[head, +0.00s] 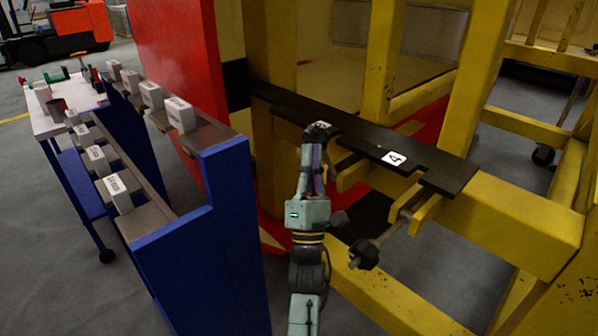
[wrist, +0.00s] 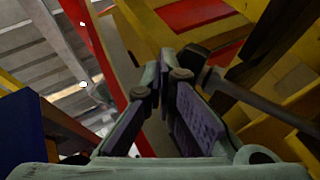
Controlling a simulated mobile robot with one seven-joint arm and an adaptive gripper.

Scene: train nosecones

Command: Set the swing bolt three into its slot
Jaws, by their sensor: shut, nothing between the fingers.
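My gripper (head: 316,148) is shut and empty, pointing up at the black slotted plate (head: 352,138) on the yellow frame. It hides part of the plate just below a label (head: 319,126), which is too small to read surely. In the wrist view the gripper (wrist: 166,72) has a dark swing bolt (wrist: 262,103) beside its right finger. The bolt's black end (wrist: 192,56) is close to that fingertip; whether they touch is unclear. I take this as swing bolt three; its slot is hidden. Another swing bolt (head: 364,253) hangs tilted down below the label 4 (head: 394,158).
A blue rack (head: 225,200) with several white labelled blocks stands close on the left, beside a red panel (head: 178,60). Yellow beams (head: 510,220) surround the plate on the right. Grey floor shows between them.

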